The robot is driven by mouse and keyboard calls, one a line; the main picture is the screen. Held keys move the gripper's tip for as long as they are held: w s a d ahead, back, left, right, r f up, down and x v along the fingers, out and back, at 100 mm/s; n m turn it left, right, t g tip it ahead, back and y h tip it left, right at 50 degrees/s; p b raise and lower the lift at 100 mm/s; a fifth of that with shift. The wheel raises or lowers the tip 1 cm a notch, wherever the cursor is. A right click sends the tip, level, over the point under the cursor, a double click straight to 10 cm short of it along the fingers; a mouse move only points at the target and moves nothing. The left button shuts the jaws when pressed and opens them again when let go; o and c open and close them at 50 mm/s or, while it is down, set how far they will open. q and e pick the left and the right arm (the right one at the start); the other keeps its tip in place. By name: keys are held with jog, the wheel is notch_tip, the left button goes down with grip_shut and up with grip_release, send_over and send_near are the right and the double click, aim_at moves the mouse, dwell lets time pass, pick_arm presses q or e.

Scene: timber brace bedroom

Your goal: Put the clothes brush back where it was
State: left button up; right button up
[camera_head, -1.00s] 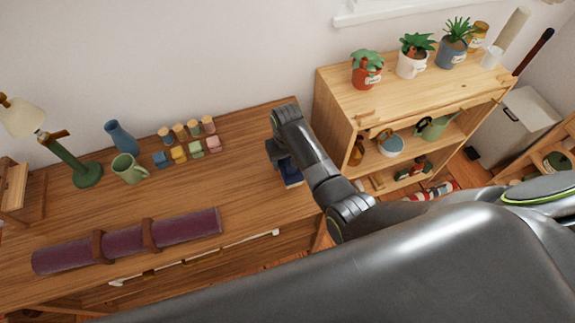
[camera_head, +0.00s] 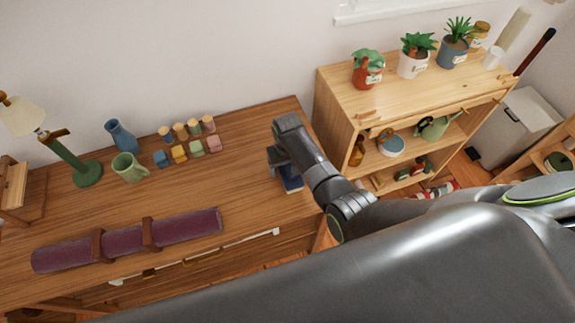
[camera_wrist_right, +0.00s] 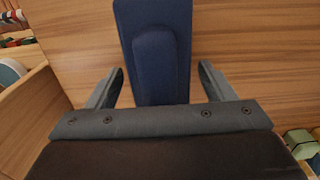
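The clothes brush appears to be the dark blue, flat-backed object (camera_wrist_right: 160,50) in the right wrist view; in the head view its blue end (camera_head: 291,183) shows on the desk near the right edge, mostly covered by my right gripper. My right gripper (camera_wrist_right: 160,82) is open, with one finger on each side of the blue object and a gap showing at both sides. In the head view the right gripper (camera_head: 279,160) is low over the desk's right end. My left gripper is not in view.
The wooden desk (camera_head: 240,180) holds several small coloured blocks (camera_head: 180,153), a green mug (camera_head: 128,167), a blue vase (camera_head: 121,137), a lamp (camera_head: 72,163) and a purple roll (camera_head: 185,228). A shelf unit (camera_head: 340,115) with potted plants stands right of the desk.

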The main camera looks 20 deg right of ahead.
jog(key=shift+r, duration=0.1)
notch_tip(320, 180, up, 12)
jog(key=shift+r, duration=0.1)
dwell(0.5)
dwell(0.4)
